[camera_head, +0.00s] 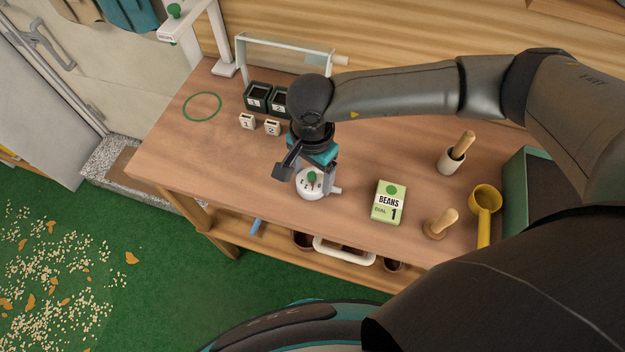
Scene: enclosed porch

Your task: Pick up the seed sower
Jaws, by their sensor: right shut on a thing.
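The seed sower (308,190), a small round white device with a green knob and a dial on top and a short spout at its right, is on the wooden table near the front edge. My right gripper (314,174) comes down over it from above and is shut on it. The fingers partly cover its upper side. I cannot tell whether the sower still touches the table. My left gripper is not in view.
A green BEANS packet (389,203) lies right of the sower. Numbered black pots (258,97) and small numbered white blocks (247,121) stand behind. Wooden-handled tools (440,222), a yellow scoop (485,199) and a green box (535,165) are at right. The table's left is mostly clear.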

